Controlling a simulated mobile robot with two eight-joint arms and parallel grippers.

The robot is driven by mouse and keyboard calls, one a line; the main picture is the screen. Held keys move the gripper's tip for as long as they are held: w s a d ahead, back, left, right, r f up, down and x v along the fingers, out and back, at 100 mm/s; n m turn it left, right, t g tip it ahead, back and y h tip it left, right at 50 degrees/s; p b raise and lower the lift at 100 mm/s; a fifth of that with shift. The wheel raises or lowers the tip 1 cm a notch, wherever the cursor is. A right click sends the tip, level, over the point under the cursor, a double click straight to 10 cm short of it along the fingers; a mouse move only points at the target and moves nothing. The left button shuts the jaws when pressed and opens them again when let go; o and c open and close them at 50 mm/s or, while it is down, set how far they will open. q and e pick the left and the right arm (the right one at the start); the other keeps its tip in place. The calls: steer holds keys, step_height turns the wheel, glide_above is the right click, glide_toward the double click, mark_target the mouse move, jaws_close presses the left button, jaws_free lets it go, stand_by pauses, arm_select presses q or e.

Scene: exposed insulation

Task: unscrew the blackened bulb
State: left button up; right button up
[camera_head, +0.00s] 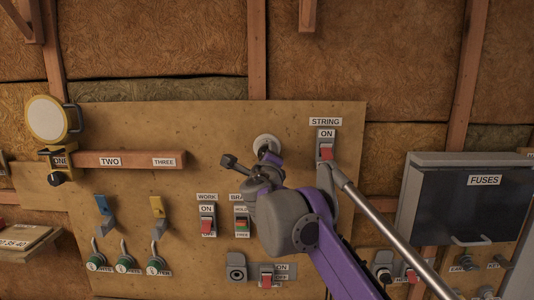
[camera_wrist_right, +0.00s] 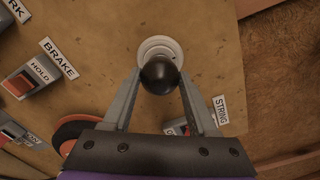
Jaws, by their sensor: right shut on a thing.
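The blackened bulb (camera_wrist_right: 160,75) is a dark, round globe in front of a white round socket (camera_wrist_right: 160,49) on the plywood board. My right gripper (camera_wrist_right: 161,83) has one finger on each side of the bulb and is shut on it. The bulb overlaps the socket in this view, and I cannot tell how deep it sits. In the head view the socket (camera_head: 266,143) shows as a pale disc on the board, while my right wrist and arm hide most of the bulb and fingers. My left gripper is not in view.
The STRING switch (camera_head: 326,147) is just right of the socket. The WORK switch (camera_head: 207,221) and BRAKE switch (camera_head: 242,221) are below. A yellow-rimmed lamp (camera_head: 47,119) and a wooden rail (camera_head: 128,159) are at left. The FUSES box (camera_head: 466,205) juts out at right.

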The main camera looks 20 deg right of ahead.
steer(key=shift+s, duration=0.2)
steer(key=shift+b+v, duration=0.4)
steer(key=shift+v, duration=2.25)
